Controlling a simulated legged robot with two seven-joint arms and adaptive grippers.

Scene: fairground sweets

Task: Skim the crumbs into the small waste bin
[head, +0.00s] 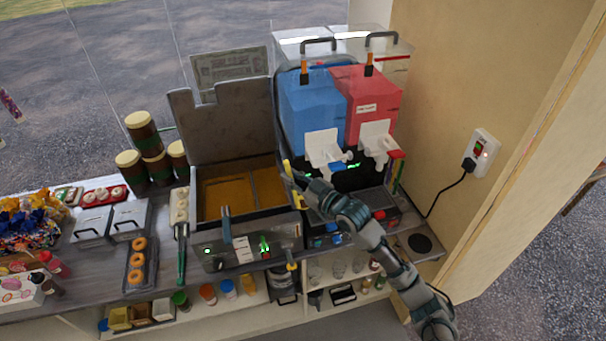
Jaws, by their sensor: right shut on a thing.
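The open fryer (206,211) stands mid-counter with its lid raised; amber oil (225,190) fills its divided well. I cannot make out single crumbs. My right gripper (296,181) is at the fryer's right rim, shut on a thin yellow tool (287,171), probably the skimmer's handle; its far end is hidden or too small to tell. A small dark grey bin (284,286), perhaps the waste bin, is below the counter's front edge, under the fryer's right side. My left gripper is out of view.
A slush machine with blue (310,105) and red (371,100) tanks stands close behind my right arm. A doughnut tray (153,265) and striped jars (142,132) are left. A socket (482,150) with a cable is right.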

